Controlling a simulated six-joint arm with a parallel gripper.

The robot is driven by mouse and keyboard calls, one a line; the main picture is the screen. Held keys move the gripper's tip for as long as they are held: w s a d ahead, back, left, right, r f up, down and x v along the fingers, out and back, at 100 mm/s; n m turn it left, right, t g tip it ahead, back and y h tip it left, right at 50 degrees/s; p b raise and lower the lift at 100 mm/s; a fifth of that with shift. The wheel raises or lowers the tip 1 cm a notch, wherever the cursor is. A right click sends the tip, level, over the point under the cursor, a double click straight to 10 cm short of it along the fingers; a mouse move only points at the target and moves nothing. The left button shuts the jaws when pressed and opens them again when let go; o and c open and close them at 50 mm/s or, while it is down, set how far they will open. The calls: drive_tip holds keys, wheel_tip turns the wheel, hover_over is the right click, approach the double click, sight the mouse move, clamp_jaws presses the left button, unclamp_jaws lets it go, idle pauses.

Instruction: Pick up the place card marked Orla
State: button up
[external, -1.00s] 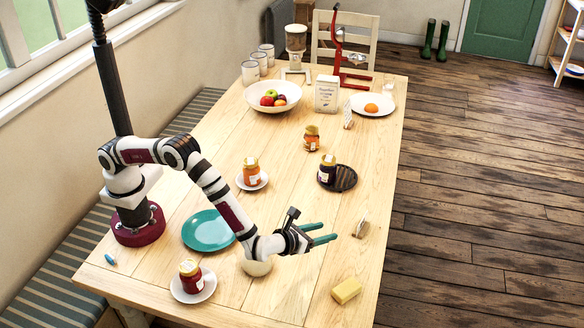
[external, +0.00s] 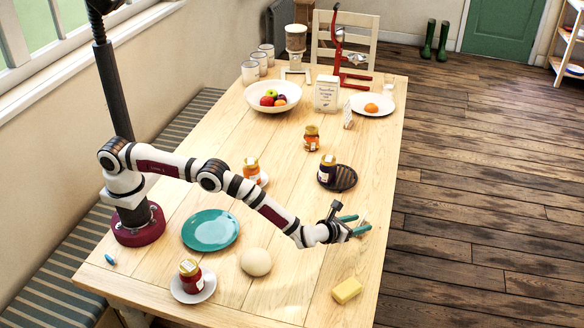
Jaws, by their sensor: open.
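A small place card (external: 364,214) stands near the right edge of the table; its writing cannot be read from here. My gripper (external: 354,223) is open, with its green fingers at this card and partly covering it. I cannot tell whether the card is between the fingers or behind them. A second card (external: 348,114) stands farther back, in front of the plate with the orange fruit; its writing is also too small to read.
A yellow sponge-like block (external: 347,290) lies nearer the front. A round pale object (external: 256,262), a teal plate (external: 210,230) and a red jar on a saucer (external: 191,276) are to the left. A jar (external: 327,169) stands on a dark round board (external: 344,180) behind my gripper.

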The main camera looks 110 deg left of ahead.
clamp_jaws()
drive_tip(key=shift+r, duration=0.15)
idle(0.4)
